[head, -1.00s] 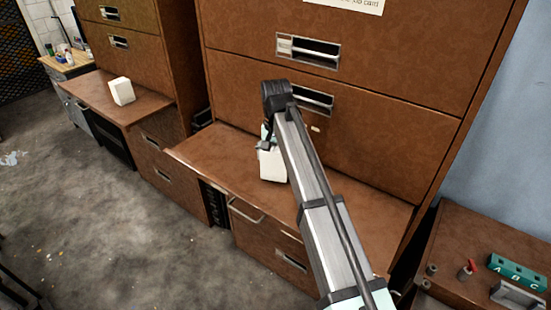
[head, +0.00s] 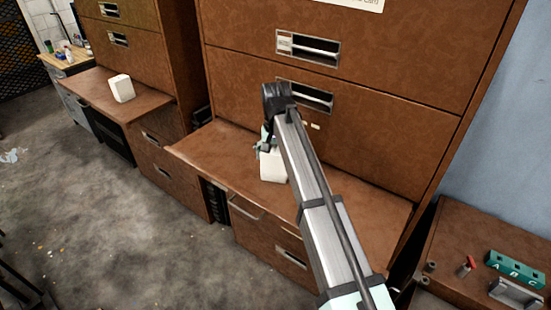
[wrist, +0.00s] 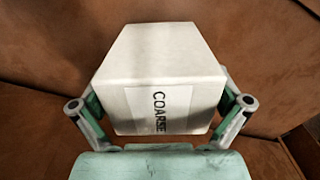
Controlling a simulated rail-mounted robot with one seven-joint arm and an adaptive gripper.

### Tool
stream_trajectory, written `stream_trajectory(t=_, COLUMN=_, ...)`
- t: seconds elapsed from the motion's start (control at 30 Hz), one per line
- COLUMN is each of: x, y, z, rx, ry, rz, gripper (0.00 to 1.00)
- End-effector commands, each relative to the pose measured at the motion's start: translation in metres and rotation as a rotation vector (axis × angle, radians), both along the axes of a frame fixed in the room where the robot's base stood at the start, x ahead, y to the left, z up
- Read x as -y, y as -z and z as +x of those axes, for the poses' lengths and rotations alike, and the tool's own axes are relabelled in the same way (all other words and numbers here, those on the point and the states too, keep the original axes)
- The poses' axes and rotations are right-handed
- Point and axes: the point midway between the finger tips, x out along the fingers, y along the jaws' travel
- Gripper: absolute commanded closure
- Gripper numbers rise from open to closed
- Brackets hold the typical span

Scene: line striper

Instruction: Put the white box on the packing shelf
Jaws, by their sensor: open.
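A white box (head: 272,166) stands on the brown pull-out shelf (head: 340,205) of the near cabinet. In the wrist view the white box (wrist: 160,75) carries a label reading "COARSE". My gripper (wrist: 160,118) is open, with one finger on each side of the box's near end; I cannot tell whether they touch it. In the head view my arm hides most of the gripper and part of the box. A second white box (head: 122,88) sits on the pull-out shelf (head: 95,92) of the cabinet further left. I cannot tell from a readable sign which surface is the packing shelf.
A side table (head: 470,240) at the right holds a green block marked A B C (head: 515,268), a red-topped item (head: 467,266) and a metal tray (head: 515,294). A workbench (head: 66,64) with bottles stands at the far left. The concrete floor at left is mostly clear.

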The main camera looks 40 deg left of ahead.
Motion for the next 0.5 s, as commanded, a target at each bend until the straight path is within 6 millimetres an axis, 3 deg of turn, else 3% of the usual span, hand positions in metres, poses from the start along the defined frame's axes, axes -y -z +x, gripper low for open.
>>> stream_trajectory(t=0.17, x=-0.001, y=-0.017, z=0.001, rx=0.001, ry=0.000, rz=0.002, gripper=0.00)
stream_trajectory(t=0.5, x=-0.002, y=-0.081, z=0.002, rx=0.002, ry=0.000, rz=0.002, gripper=0.00)
